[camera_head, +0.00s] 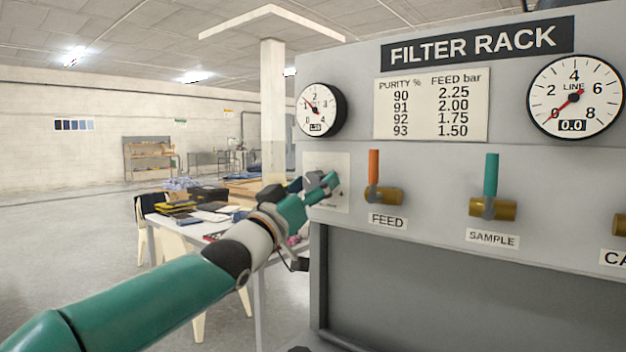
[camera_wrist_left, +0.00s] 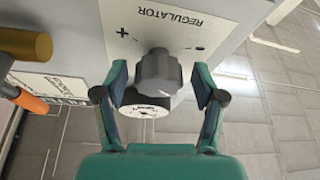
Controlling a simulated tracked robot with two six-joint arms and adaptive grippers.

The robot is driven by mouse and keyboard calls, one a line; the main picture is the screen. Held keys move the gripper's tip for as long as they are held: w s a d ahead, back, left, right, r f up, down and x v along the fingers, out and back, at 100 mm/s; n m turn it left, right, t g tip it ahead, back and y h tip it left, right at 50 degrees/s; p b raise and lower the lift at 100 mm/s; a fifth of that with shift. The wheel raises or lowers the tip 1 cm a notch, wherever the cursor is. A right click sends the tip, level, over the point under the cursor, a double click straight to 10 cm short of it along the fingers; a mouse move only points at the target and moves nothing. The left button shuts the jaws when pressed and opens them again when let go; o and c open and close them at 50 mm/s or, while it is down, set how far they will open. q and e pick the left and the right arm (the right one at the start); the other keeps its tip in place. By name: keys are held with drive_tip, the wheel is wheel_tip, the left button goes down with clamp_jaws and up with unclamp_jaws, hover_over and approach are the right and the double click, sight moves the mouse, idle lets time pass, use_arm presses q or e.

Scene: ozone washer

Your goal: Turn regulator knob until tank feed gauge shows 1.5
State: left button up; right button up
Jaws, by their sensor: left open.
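The grey regulator knob (camera_wrist_left: 158,76) sits on a white plate marked REGULATOR, with plus and minus signs, upside down in the left wrist view. My left gripper (camera_wrist_left: 160,82) is open, its fingers on either side of the knob with gaps visible. In the head view my left gripper (camera_head: 322,187) is at the panel's left plate and largely hides the knob. A round 0 to 4 gauge (camera_head: 316,108) is above it; its needle points up-left, near 1, and its small digital readout is too small to read. My right gripper is not in view.
The filter rack panel (camera_head: 430,220) carries an orange FEED lever (camera_head: 374,167), a teal SAMPLE lever (camera_head: 491,175), a LINE gauge (camera_head: 575,97) reading 0.0 and a purity chart (camera_head: 432,108) pairing 93 with 1.50. A cluttered table (camera_head: 190,215) stands left.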

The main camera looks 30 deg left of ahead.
use_arm(q)
drive_tip(key=c, duration=1.2)
drive_tip(key=shift+o, duration=0.2)
drive_tip(key=shift+w+r+m+h+p, duration=0.1)
drive_tip(key=shift+r+m+h+p, duration=0.05)
drive_tip(key=shift+m+h+p, duration=0.65)
drive_tip(key=shift+m+p, duration=0.1)
drive_tip(key=shift+m, duration=0.5)
drive_tip(key=o, duration=1.2)
drive_tip(key=shift+c, duration=0.2)
drive_tip(key=shift+s+f, duration=0.2)
